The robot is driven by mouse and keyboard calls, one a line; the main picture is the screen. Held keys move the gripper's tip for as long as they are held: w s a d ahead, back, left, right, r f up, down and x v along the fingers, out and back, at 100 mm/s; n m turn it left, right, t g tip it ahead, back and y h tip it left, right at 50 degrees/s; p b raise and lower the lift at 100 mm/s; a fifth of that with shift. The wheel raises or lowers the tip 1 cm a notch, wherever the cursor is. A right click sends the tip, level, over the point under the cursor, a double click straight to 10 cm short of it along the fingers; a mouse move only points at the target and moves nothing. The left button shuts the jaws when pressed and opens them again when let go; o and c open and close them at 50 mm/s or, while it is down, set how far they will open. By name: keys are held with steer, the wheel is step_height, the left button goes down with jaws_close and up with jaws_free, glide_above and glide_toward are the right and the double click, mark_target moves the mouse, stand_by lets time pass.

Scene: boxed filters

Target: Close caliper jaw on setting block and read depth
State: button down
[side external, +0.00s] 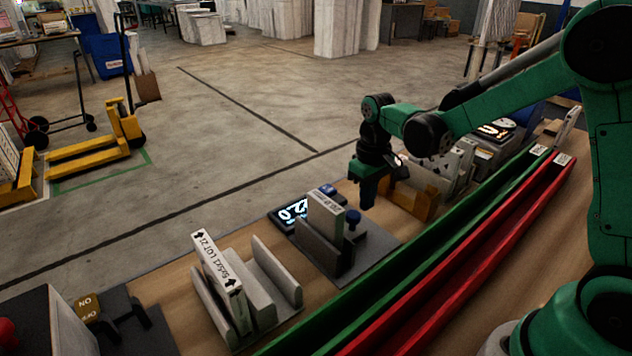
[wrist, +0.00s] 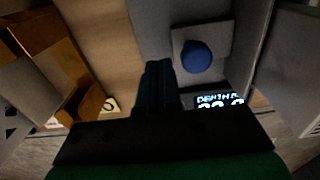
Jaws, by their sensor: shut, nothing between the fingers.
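The caliper fixture stands on a grey plate (side external: 375,256) at mid-bench. A pale labelled block (side external: 325,212) stands upright in it, by a grey wall (side external: 318,248). A blue knob (side external: 353,217) is beside the block; in the wrist view the blue knob (wrist: 196,57) sits on a grey square piece. A lit readout (side external: 291,212) is behind the block; in the wrist view the readout (wrist: 218,101) shows "DEPTH", with digits partly hidden by my gripper. My gripper (side external: 368,203) is shut and empty, pointing down beside the knob, apart from it in the wrist view (wrist: 158,68).
A labelled white box (side external: 217,262) leans in a grey rack (side external: 275,270) at left. An amber holder (side external: 412,202) is close behind my gripper. Long green (side external: 400,255) and red (side external: 440,270) channels run along the bench front. A switch box (side external: 88,306) is at lower left.

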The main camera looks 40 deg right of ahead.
steer(key=shift+r, duration=2.75)
steer(key=s+a+r+t, duration=0.3)
steer(key=s+a+t, duration=0.2)
steer(key=s+t, duration=0.2)
steer(key=shift+s+r, duration=0.15)
steer(key=shift+s, duration=0.45)
